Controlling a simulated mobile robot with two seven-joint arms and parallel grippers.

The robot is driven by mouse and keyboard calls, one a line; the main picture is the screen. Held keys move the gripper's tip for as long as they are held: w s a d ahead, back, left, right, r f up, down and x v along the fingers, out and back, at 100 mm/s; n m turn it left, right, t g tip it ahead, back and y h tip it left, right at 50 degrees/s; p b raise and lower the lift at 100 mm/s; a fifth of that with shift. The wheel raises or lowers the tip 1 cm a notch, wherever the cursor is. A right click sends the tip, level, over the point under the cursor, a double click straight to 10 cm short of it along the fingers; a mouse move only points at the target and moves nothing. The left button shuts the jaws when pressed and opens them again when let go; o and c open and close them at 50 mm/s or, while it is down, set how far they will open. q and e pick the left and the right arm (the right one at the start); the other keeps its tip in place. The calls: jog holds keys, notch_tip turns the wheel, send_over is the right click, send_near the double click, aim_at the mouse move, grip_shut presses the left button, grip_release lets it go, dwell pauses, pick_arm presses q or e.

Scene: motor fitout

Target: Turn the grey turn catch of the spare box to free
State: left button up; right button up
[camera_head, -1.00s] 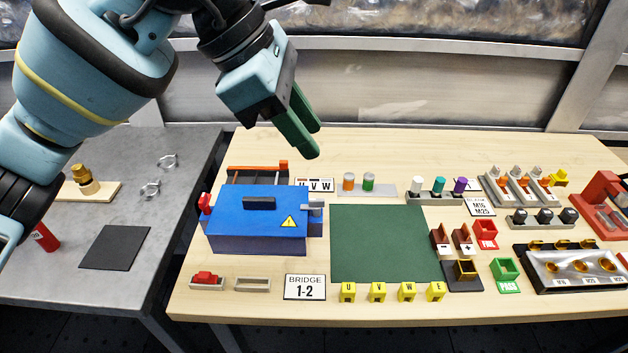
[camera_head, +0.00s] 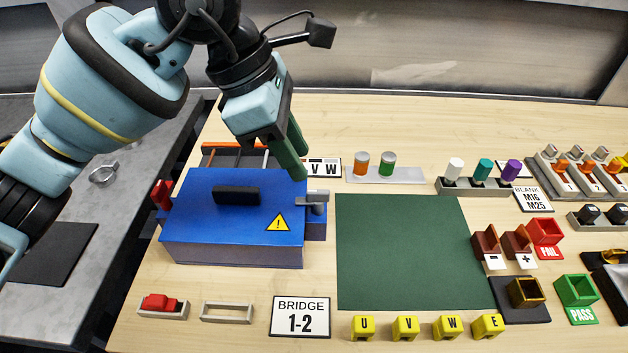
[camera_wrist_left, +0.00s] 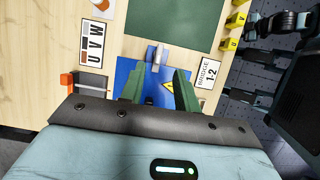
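The spare box is the blue box (camera_head: 232,220) with a black handle and a yellow warning sign on its lid. Its grey turn catch (camera_head: 312,202) sits at the box's right side. In the left wrist view the catch (camera_wrist_left: 156,54) lies just ahead of the fingertips, near the line between them. My left gripper (camera_head: 300,168) points down with green fingers, above the lid's back right corner and close to the catch. The left wrist view shows its two fingers (camera_wrist_left: 158,82) apart with nothing between them. Contact with the catch is not visible. My right gripper is not seen.
A red catch (camera_head: 162,194) is on the box's left side. A green mat (camera_head: 398,250) lies right of the box. Behind are a VW label (camera_head: 323,167) and a grey strip (camera_head: 385,175) with orange and green cylinders. A bridge label (camera_head: 300,316) lies in front.

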aim_at(318, 191)
pick_arm(q)
jog(key=x, duration=0.7)
jog(key=shift+r, duration=0.1)
grip_shut()
